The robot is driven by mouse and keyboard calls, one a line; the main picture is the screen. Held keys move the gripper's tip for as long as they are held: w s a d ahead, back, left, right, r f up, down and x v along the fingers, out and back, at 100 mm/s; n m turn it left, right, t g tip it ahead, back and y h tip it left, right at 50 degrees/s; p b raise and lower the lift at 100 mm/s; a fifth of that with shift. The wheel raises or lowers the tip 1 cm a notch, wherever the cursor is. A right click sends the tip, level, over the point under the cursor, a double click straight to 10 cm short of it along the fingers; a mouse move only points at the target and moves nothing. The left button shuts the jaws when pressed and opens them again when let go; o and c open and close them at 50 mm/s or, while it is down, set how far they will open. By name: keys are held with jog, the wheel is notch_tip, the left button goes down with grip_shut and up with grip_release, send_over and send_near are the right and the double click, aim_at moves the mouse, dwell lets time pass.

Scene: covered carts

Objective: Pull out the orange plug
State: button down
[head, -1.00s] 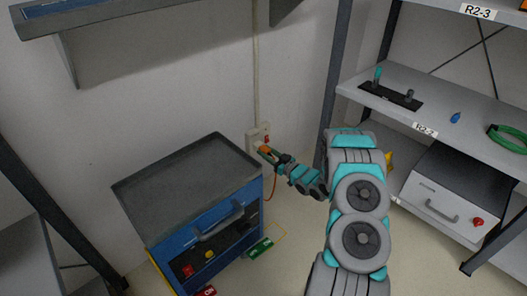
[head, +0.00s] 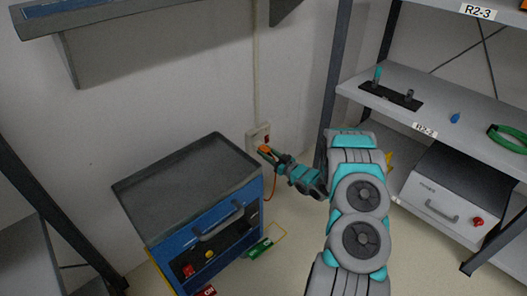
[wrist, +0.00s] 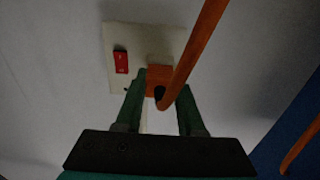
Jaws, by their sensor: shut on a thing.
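The orange plug (wrist: 157,76) is between the two fingers of my gripper (wrist: 160,88) in the wrist view, in front of the pale wall socket plate (wrist: 144,42). My gripper is shut on it. Its orange cable (wrist: 200,45) rises towards the upper right of that view. In the head view the plug (head: 264,149) shows as a small orange spot at my gripper (head: 268,154), close to the lower part of the socket plate (head: 254,138). I cannot tell whether its pins are clear of the socket.
A red switch (wrist: 121,62) sits on the plate. A blue cart (head: 205,240) with a dark grey top stands left of my gripper, close to the wall. A green object (head: 260,248) lies on the floor beside it. A rack shelf (head: 440,105) stands at the right.

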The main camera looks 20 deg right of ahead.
aim_at(272, 156)
jog(key=shift+s, duration=0.15)
jog(key=shift+b+v, duration=0.9)
jog(key=shift+v, duration=2)
